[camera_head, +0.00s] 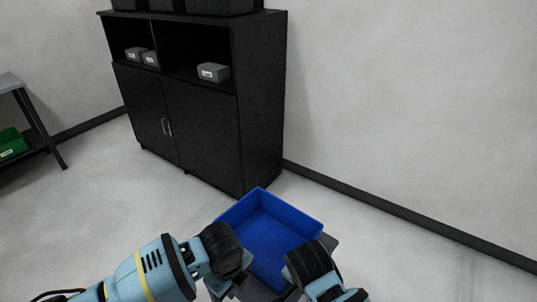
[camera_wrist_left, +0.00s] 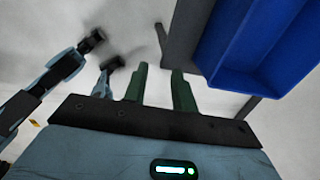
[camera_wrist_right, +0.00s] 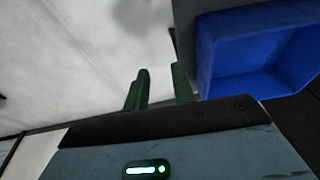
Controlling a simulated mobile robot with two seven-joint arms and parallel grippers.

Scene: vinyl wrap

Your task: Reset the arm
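My left gripper (camera_wrist_left: 159,72) shows two green fingers with a clear gap between them and nothing held. My right gripper (camera_wrist_right: 160,72) also shows two green fingers apart, with nothing between them. In the head view my left arm (camera_head: 150,272) reaches in from the lower left, its wrist at the left side of a blue bin. My right arm's wrist (camera_head: 313,268) is at the bin's lower right. The fingers of both grippers are hidden or unclear in the head view.
The open blue bin (camera_head: 265,230) looks empty and sits on a dark support between my wrists. A black cabinet (camera_head: 200,110) with small grey boxes stands against the wall behind it. A table (camera_head: 12,84) with a green bin (camera_head: 12,145) is at left. The floor at left is clear.

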